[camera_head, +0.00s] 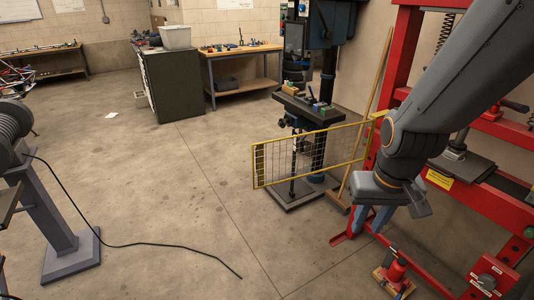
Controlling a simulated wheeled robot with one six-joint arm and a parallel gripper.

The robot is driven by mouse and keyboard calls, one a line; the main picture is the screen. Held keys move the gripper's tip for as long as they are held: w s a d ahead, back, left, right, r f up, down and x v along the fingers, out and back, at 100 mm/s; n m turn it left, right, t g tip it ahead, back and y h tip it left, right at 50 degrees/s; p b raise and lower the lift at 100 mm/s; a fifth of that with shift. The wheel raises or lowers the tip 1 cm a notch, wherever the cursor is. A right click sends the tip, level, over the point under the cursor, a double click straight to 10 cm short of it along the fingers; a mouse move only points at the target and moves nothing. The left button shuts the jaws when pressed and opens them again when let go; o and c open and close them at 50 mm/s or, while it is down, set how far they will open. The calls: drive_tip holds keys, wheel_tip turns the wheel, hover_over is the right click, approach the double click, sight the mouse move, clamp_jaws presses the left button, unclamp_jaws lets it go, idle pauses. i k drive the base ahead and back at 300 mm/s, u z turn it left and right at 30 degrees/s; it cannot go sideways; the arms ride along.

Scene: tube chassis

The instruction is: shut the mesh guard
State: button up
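The mesh guard (312,153) is a yellow-framed wire panel. Its right end meets the red press frame (385,90), and the panel stands swung out from the frame, reaching left across the open floor. A narrow dark strip shows at its free left end. My arm comes in from the upper right, in front of the press, and covers part of it. My gripper (374,219) points down, to the right of and nearer than the guard. Two blue-grey fingers show with a gap between them, and nothing is seen in them.
A drill press (308,112) stands behind the guard. A broom (365,110) leans beside the red frame. A grey pedestal (50,215) and a black cable (150,245) are at left. The middle floor is clear.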

sight(259, 150)
drive_tip(key=u, duration=0.9)
drive_tip(key=i, duration=2.65)
drive_tip(key=z, duration=2)
drive_tip(key=k, duration=0.45)
drive_tip(key=z, duration=0.15)
